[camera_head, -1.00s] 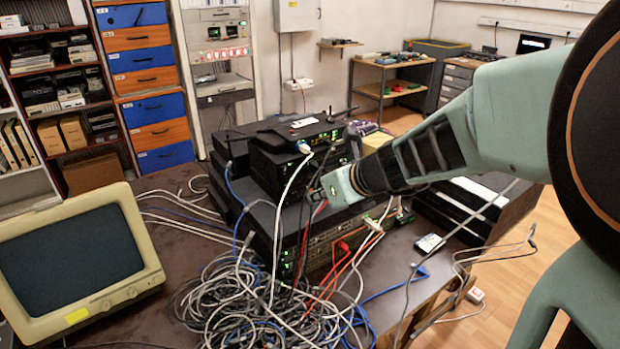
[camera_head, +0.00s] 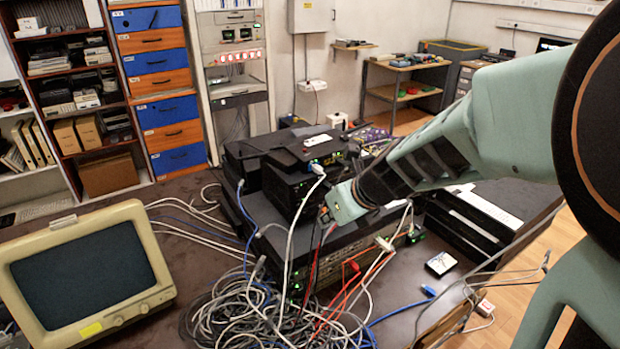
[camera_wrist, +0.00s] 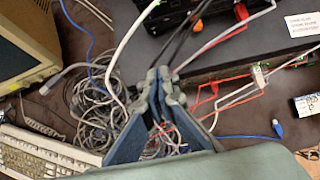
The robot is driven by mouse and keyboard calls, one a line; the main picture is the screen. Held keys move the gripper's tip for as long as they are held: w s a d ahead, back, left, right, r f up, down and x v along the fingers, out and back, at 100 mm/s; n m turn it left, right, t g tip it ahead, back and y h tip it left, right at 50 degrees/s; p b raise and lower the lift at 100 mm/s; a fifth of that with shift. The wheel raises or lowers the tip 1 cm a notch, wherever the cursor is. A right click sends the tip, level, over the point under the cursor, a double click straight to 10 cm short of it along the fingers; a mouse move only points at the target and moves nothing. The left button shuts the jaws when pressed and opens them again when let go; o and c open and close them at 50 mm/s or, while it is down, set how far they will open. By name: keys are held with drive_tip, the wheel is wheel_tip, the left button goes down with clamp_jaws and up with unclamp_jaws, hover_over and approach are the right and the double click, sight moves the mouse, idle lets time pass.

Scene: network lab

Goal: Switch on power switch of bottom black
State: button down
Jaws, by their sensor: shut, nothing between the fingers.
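The bottom black device (camera_head: 268,243) is a wide black box under smaller stacked black units (camera_head: 320,148). Green lights and cables show along its front. In the wrist view, a dark flat top with a white label (camera_wrist: 302,24) and a cabled side (camera_wrist: 235,78) lie right of the fingers. My gripper (camera_wrist: 160,78) is shut and empty, over the cable tangle near that side. In the head view my wrist hangs at the front of the stack, and the fingertips are hard to make out. I cannot clearly identify the bottom device's power switch.
A thick cable tangle (camera_head: 250,312) lies in front of the stack. White, red and blue cables hang across its front. A beige monitor (camera_head: 88,272) stands at left; a keyboard (camera_wrist: 40,155) shows in the wrist view. More black boxes (camera_head: 480,225) are at right.

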sight(298, 220)
drive_tip(key=shift+s, duration=0.1)
drive_tip(key=b+x, duration=0.3)
drive_tip(key=x, duration=0.6)
drive_tip(key=shift+f, duration=0.4)
drive_tip(key=w+a, duration=0.2)
drive_tip(key=shift+w+f, duration=0.2)
drive_tip(key=shift+w, duration=0.2)
drive_tip(key=shift+w+a, duration=0.3)
drive_tip(key=shift+w, duration=0.2)
